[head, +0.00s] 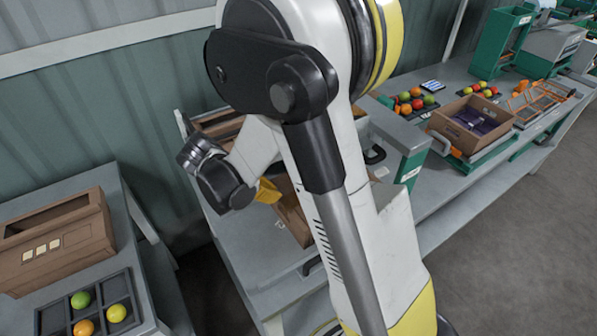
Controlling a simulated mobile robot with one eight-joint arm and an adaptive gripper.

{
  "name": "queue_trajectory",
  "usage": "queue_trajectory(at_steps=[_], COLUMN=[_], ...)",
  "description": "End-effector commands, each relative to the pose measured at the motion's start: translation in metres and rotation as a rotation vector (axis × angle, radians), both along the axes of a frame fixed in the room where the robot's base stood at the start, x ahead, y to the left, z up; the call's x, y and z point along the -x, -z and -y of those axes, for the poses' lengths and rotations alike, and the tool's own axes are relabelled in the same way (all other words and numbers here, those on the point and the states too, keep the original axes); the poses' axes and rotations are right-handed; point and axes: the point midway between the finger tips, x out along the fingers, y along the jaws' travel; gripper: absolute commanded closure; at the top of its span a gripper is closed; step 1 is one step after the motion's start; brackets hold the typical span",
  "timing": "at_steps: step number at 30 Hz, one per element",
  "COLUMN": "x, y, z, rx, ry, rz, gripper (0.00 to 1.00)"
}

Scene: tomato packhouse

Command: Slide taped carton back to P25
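A brown carton (290,212) sits on the grey bench in the middle of the head view, mostly hidden behind my arm. Tape on it cannot be made out. A small yellow piece shows at its upper left edge; I cannot tell what it is. My arm's dark wrist is just left of this carton. My gripper's fingers cannot be made out, so I cannot tell whether they touch the carton. No P25 marking is readable.
Another brown carton (60,243) with pale labels stands on the left table, behind a dark tray (98,299) of fruit. At right, an open carton (460,142) stands on the long bench near fruit and an orange rack (541,101). Floor is clear at lower right.

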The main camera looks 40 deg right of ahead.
Motion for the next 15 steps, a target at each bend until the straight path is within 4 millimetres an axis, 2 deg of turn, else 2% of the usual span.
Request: queue_trajectory(at_steps=[5, 15], x=[0.002, 0.007], y=[0.002, 0.003], z=[0.016, 0.087], rx=[0.003, 0.002], ry=[0.000, 0.003], rz=[-0.006, -0.004], gripper=[1.00, 1.00])
